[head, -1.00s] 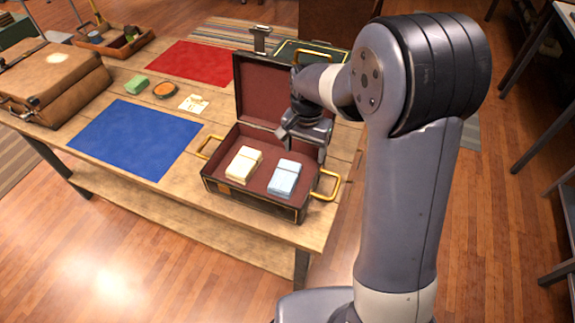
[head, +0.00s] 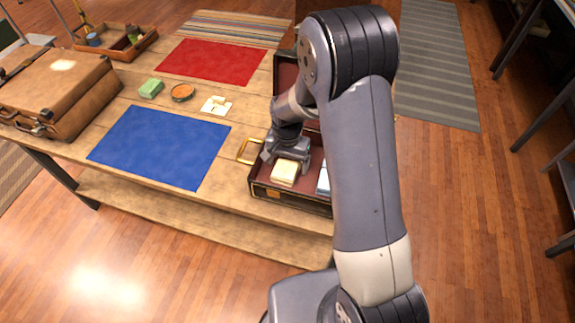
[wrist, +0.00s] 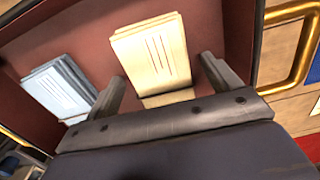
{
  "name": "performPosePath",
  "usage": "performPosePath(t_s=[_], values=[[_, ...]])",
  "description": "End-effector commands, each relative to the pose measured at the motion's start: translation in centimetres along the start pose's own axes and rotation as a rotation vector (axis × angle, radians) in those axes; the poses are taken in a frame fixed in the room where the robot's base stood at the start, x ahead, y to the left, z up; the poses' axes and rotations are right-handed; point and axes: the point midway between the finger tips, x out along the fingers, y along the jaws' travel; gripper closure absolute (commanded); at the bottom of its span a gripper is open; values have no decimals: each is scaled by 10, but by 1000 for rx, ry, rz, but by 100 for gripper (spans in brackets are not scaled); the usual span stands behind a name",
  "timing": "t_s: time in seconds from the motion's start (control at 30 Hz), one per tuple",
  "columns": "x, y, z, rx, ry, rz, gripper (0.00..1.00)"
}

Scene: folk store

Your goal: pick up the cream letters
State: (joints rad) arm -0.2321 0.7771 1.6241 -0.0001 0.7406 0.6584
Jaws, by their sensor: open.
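The cream letters (head: 285,173), a small bundle, lie in the open dark case (head: 290,197) with a red lining. In the head view my gripper (head: 287,155) is low inside the case, just behind the cream letters. Whether the fingers touch the bundle I cannot tell.
Pale blue letters (wrist: 58,88) lie beside the cream ones, partly hidden by my arm in the head view. Brass handles (head: 248,150) stick out from the case's ends. A blue mat (head: 160,146), a red mat (head: 212,61) and a brown suitcase (head: 62,85) are on the table.

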Motion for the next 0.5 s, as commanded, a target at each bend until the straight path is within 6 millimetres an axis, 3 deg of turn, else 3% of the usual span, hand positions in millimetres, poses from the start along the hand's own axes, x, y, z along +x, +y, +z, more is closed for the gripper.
performPosePath(t_s=[0.1,0.5], values=[[0,0,0,0,0,0,16],[0,0,0,0,0,0,49]])
